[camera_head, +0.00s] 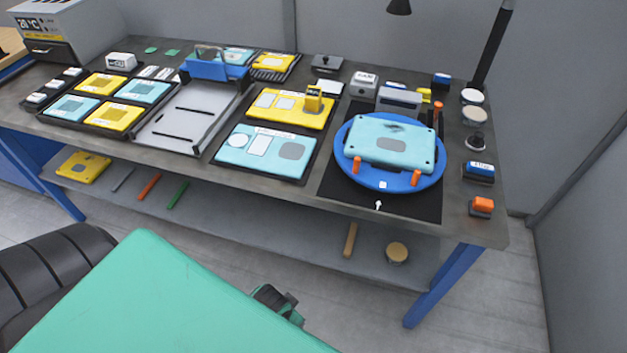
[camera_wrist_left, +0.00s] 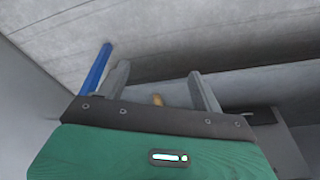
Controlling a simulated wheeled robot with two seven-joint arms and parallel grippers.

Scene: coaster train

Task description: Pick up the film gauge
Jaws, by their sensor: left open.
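No object is legibly marked as the film gauge, so I cannot tell which one it is. A small yellow block-like device (camera_head: 314,98) stands on a yellow plate (camera_head: 268,113) at the back middle of the bench. A grey box-shaped device (camera_head: 398,101) stands behind the blue turntable (camera_head: 347,175). My left gripper (camera_wrist_left: 161,86) is open in the left wrist view, its two grey fingers apart with nothing held between them. In the head view my green arm is low in front of the bench, and its fingers are not clearly seen. My right gripper is not in view.
A light blue panel (camera_head: 392,144) lies on the turntable between orange pegs. The bench (camera_head: 330,195) carries trays of yellow and light blue plates and a grey fixture (camera_head: 190,118). Small blocks line its right edge. A lower shelf (camera_head: 225,212) holds loose sticks and a round piece.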

